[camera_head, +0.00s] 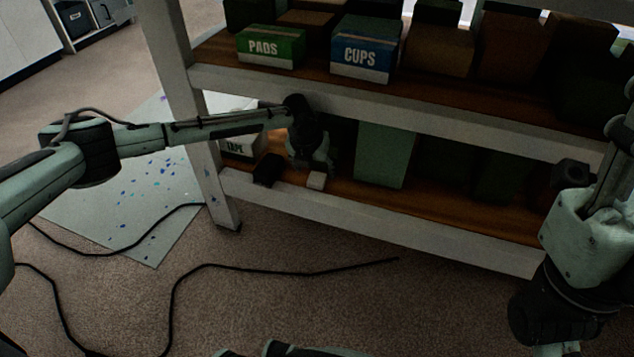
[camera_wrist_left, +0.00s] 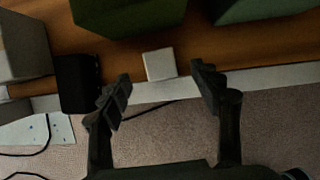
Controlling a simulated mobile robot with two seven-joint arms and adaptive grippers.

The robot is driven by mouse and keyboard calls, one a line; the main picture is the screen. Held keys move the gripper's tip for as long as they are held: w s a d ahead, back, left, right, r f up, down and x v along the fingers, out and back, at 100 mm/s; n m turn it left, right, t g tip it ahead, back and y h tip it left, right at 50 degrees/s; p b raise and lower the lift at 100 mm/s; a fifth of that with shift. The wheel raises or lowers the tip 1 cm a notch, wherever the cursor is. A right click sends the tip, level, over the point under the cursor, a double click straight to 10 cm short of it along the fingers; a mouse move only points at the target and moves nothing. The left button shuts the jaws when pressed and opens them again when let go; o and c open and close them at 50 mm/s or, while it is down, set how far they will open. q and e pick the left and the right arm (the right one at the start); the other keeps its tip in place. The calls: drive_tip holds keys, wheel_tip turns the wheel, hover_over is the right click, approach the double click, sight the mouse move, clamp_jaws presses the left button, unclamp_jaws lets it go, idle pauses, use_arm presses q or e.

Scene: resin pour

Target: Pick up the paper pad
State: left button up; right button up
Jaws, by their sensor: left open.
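The paper pad seems to be the small pale square block (camera_head: 316,181) on the front part of the lower shelf (camera_head: 420,205). It also shows in the left wrist view (camera_wrist_left: 160,64), lying near the shelf's front edge. My left gripper (camera_head: 312,165) reaches in between the two shelves, close to the block. In the left wrist view the fingers (camera_wrist_left: 160,88) are spread apart, with the block beyond their tips and between their lines. Nothing is in them. My right arm (camera_head: 585,235) is at the right edge; I cannot make out its fingertips.
A small black object (camera_head: 267,169) sits just left of the pad, near a box marked TAPE (camera_head: 236,147). A green box (camera_head: 383,155) stands right of it. The upper shelf holds boxes marked PADS (camera_head: 270,47) and CUPS (camera_head: 366,50). A cable (camera_head: 290,268) lies on the carpet.

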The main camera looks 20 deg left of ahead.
sight(317, 177)
use_arm(q)
drive_tip(key=b+x, duration=0.1)
drive_tip(key=x, duration=0.3)
drive_tip(key=shift+f+b, duration=0.3)
drive_tip(key=shift+c, duration=0.3)
drive_tip(key=c, duration=0.8)
